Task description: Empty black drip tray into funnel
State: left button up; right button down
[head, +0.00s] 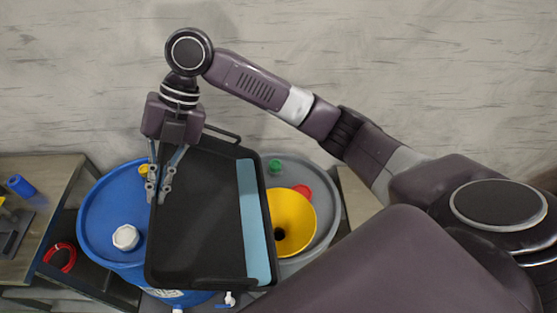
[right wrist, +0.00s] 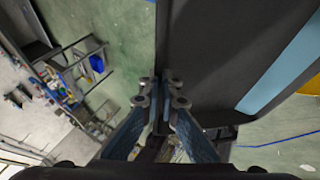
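The black drip tray (head: 195,220) is held above two drums in the head view. A flat light blue band (head: 255,222), which looks like pooled liquid, runs along its right side, nearest the funnel. My right gripper (head: 158,190) is shut on the tray's left edge; the right wrist view shows its fingertips (right wrist: 162,92) close together at the edge of the tray (right wrist: 215,60). The yellow funnel (head: 300,207) sits on the grey drum, just right of the tray, its dark hole visible. The tray hides part of the funnel's left side. My left gripper is not in view.
The blue drum (head: 100,215) with a white cap (head: 125,237) stands left of the grey drum (head: 325,185). A red cap (head: 303,190) and a green cap (head: 275,167) are behind the funnel. A workbench (head: 50,175) is at left, the wall behind.

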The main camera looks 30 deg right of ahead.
jog(key=shift+s+d+y+b, duration=0.2)
jog(key=shift+d+y+b, duration=0.05)
jog(key=shift+d+b, duration=0.25)
jog(key=shift+s+d+y+b, duration=0.2)
jog(key=shift+d+y+b, duration=0.05)
jog(key=shift+d+b, duration=0.2)
jog(key=s+d+r+n+t+y+b, duration=0.1)
jog(key=s+d+r+y+b, duration=0.3)
jog(key=d+b, duration=0.4)
jog(key=s+d+r+n+t+y+b, duration=0.1)
jog(key=s+d+r+y+b, duration=0.3)
jog(key=d+b, duration=0.5)
jog(key=b, duration=0.3)
jog(key=shift+d+n+t+y, duration=0.15)
jog(key=shift+n+t+y, duration=0.15)
jog(key=shift+s+d+r+b, duration=0.1)
jog(key=shift+d+b, duration=0.15)
jog(key=shift+b, duration=0.35)
dwell(1.3)
